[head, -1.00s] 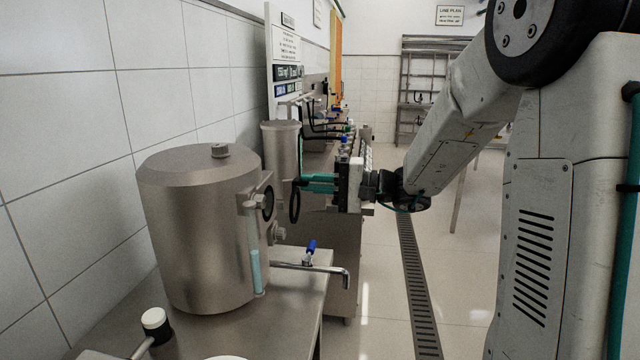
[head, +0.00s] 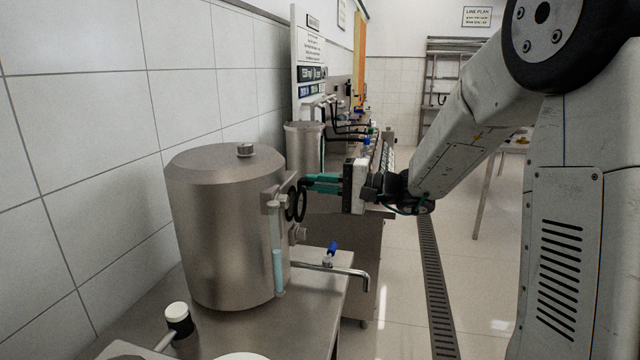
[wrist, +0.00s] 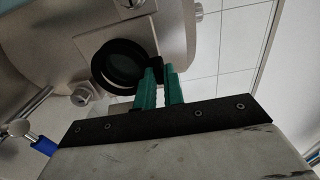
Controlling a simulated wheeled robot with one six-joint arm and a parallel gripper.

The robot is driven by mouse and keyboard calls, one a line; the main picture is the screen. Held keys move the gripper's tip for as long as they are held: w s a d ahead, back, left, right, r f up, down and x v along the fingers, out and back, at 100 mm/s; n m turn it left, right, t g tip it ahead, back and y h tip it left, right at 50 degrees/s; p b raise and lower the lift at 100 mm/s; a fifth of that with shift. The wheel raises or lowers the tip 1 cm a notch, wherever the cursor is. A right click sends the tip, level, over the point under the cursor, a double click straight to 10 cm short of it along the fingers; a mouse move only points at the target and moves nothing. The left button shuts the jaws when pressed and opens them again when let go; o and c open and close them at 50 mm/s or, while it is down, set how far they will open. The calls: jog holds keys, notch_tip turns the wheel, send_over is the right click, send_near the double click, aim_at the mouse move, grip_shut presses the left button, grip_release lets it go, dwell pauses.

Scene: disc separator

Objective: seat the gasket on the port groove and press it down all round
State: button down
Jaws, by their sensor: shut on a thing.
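The gasket (head: 304,206) is a thin black ring, held upright at the tips of my gripper (head: 308,184). My teal fingers are shut on its edge. In the wrist view the gasket (wrist: 97,70) hangs left of the fingertips (wrist: 158,72), in front of the port on the steel tank (head: 225,230). In the head view the port (head: 288,199) is a dark round opening on the tank's right side, just left of the gasket. The two lie close together and nearly parallel. Whether they touch is unclear. The groove is hidden behind the ring.
A sight tube (head: 278,262) with pale blue liquid stands below the port. A steel outlet pipe (head: 345,270) with a blue-handled valve (head: 330,252) sticks out below my gripper. A smaller steel vessel (head: 304,150) is behind.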

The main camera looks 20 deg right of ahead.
jog(key=shift+w+a, duration=0.4)
jog(key=shift+a, duration=0.2)
dwell(0.3)
jog(key=shift+w+a, duration=0.15)
jog(key=shift+a, duration=0.1)
jog(key=c, duration=1.4)
grip_release()
jog(key=shift+c, duration=0.2)
jog(key=v, duration=1.2)
